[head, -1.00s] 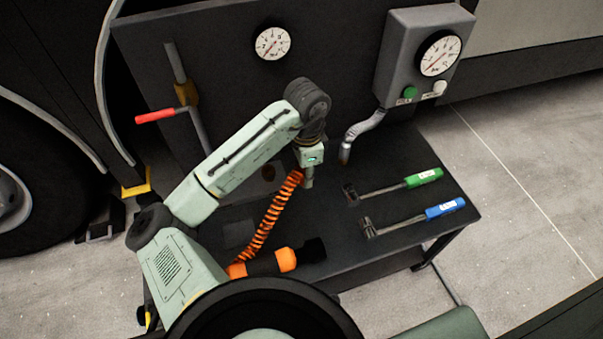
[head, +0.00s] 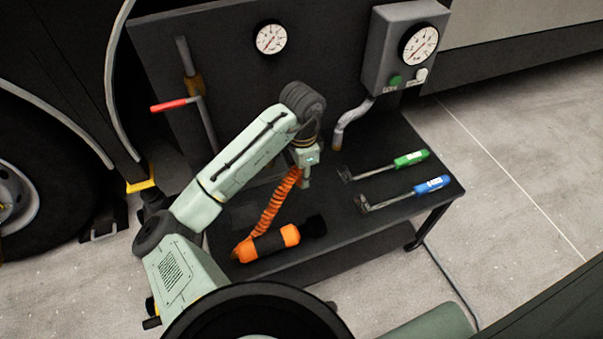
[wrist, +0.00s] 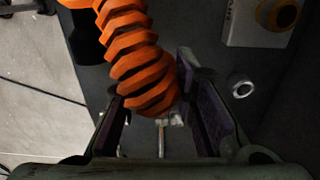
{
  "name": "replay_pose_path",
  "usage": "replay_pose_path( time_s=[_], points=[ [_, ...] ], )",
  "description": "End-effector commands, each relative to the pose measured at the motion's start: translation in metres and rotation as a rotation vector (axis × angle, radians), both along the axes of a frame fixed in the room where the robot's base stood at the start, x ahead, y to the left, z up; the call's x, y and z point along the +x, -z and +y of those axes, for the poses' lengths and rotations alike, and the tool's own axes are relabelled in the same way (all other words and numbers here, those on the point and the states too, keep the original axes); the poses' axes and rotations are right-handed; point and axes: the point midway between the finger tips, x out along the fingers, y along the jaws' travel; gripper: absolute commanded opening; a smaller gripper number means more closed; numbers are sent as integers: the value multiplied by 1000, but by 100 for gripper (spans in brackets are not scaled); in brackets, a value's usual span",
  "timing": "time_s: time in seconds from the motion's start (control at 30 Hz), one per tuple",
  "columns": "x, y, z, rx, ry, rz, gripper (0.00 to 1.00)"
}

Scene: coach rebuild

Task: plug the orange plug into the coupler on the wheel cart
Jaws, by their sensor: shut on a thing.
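My gripper (head: 305,180) hangs pointing down over the dark bench, left of two tools. In the wrist view its fingers (wrist: 157,115) stand on either side of the end of an orange coiled hose (wrist: 133,50). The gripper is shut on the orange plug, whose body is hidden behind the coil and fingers. The coiled hose (head: 272,210) runs down to an orange and black cylinder (head: 272,243) lying on the bench's front left. A round metal ring (wrist: 241,87) shows right of the fingers in the wrist view; I cannot tell whether it is the coupler.
A green-handled tool (head: 410,158) and a blue-handled tool (head: 432,185) lie on the bench's right. Behind stand a panel with a gauge (head: 270,38), a grey gauge box (head: 385,45), a bent metal pipe (head: 350,120) and a red lever (head: 172,105). A wheel (head: 25,195) stands left.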

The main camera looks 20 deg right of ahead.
Motion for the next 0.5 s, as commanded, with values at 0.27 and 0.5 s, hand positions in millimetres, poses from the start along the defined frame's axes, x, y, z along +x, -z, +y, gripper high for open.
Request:
replay_pose_path(
  time_s=[0.27,0.5],
  points=[
    [0,-20,0,0,1,0,0],
    [-1,-35,0,-1,1,1,0]
  ],
)
